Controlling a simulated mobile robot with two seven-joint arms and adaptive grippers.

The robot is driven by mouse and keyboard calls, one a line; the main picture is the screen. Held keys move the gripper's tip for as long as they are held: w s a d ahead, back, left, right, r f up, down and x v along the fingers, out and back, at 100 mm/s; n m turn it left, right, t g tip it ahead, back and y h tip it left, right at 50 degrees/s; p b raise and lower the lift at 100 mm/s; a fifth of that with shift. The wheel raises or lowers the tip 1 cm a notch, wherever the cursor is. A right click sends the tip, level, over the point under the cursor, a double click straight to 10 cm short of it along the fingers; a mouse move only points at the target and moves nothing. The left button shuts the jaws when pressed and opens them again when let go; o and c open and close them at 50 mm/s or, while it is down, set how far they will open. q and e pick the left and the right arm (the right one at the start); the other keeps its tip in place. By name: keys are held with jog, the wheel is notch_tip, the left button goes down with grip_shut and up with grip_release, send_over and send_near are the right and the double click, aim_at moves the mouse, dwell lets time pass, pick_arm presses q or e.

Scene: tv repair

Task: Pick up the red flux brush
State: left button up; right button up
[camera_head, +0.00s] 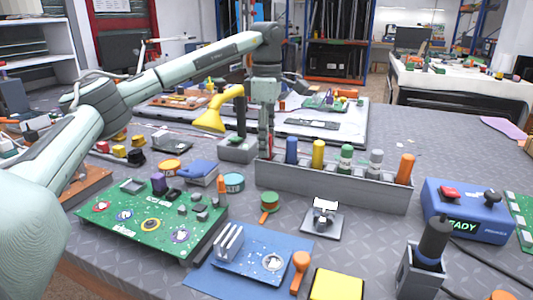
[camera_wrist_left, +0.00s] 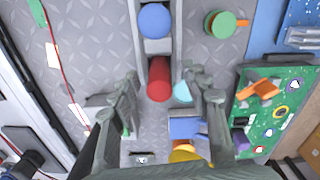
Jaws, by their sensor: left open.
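The red flux brush (camera_wrist_left: 160,80) stands in the left end slot of a grey rack (camera_head: 335,190). In the head view only a thin strip of its red shows behind my left gripper (camera_head: 268,135). My left gripper points straight down over that end of the rack. In the left wrist view its two fingers (camera_wrist_left: 161,82) are open, one on each side of the red brush. I see gaps between brush and fingers, so it is not gripped. My right gripper is not in view.
Blue (camera_head: 292,150), yellow (camera_head: 318,154), green (camera_head: 345,160), grey (camera_head: 375,164) and orange (camera_head: 404,169) handles stand along the same rack. A yellow-headed lamp (camera_head: 212,117) is close left of the gripper. A green circuit board (camera_head: 130,222) lies at front left.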

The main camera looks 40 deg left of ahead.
pick_arm(q)
grip_shut()
